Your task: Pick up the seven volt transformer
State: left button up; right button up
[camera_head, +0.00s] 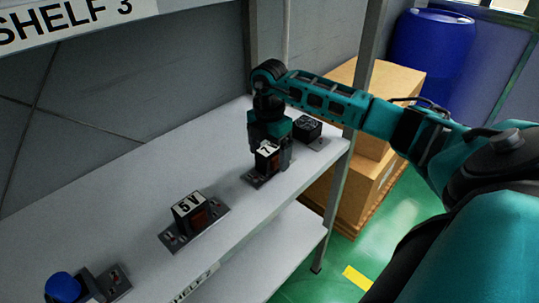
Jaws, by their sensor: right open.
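The seven volt transformer (267,158), a small dark block with a white top marked "7", stands on the white shelf (120,208) near its right end. My right gripper (272,152) points down over it. Its fingers are open around the block's sides, and part of the block and its label is hidden by them. I cannot tell whether the fingers touch it. My left gripper is not in view.
A transformer marked "5V" (190,213) stands nearer on the shelf. Another dark block (307,129) sits close behind the gripper, by a metal post (357,95). A blue-topped part (63,286) is at lower left. Cardboard boxes (385,85) and a blue barrel (433,45) stand beyond.

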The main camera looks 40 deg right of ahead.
jog(key=shift+f, duration=0.85)
jog(key=shift+c, duration=0.2)
grip_shut()
jog(key=shift+w+d+r, duration=0.1)
jog(key=shift+r, duration=0.05)
